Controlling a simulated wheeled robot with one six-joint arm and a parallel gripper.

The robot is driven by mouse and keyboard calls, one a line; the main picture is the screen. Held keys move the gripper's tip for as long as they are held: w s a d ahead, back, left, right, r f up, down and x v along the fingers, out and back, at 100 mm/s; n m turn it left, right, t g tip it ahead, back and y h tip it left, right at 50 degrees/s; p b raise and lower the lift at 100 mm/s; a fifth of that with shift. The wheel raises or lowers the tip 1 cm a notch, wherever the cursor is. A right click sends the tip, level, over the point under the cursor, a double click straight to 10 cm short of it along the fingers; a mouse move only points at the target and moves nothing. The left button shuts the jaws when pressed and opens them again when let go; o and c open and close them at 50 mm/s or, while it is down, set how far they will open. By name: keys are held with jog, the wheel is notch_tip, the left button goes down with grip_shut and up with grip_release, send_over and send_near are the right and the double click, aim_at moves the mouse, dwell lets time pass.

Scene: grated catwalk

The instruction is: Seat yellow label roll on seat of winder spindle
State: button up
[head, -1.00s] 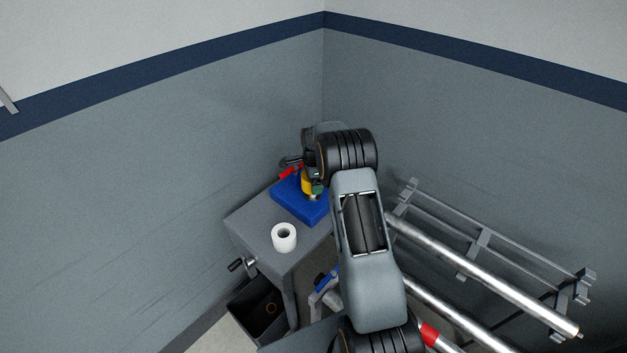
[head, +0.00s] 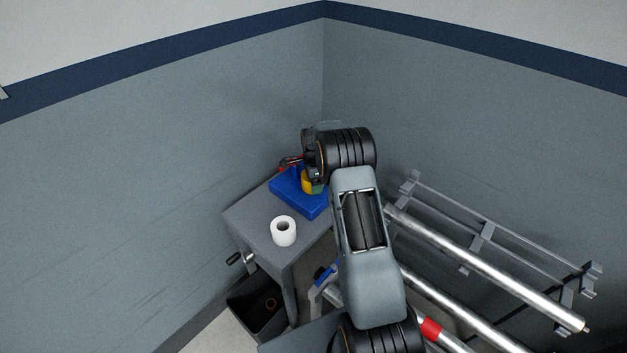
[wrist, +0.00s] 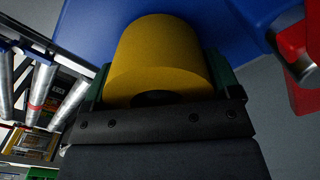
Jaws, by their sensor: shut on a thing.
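The yellow label roll (wrist: 160,50) is held in my gripper (wrist: 160,85), with a green finger on each side of it in the wrist view. In the head view the roll (head: 307,182) shows as a small yellow patch above the blue base (head: 285,193), partly behind my wrist. The blue base (wrist: 90,20) also lies behind the roll in the wrist view. The spindle's post and seat are hidden, so I cannot tell whether the roll is around the post or touching the base.
A white roll (head: 283,231) stands on the grey bench top (head: 250,224). A red part (wrist: 296,60) is close on the right in the wrist view. A dark bin (head: 258,305) sits below the bench. A rack with metal bars (head: 490,270) stands at the right.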

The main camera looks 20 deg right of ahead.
dwell(0.3)
jog(key=o, duration=0.9)
jog(key=shift+r, duration=0.1)
jog(key=shift+r+p, duration=2.2)
jog(key=shift+r, duration=1.7)
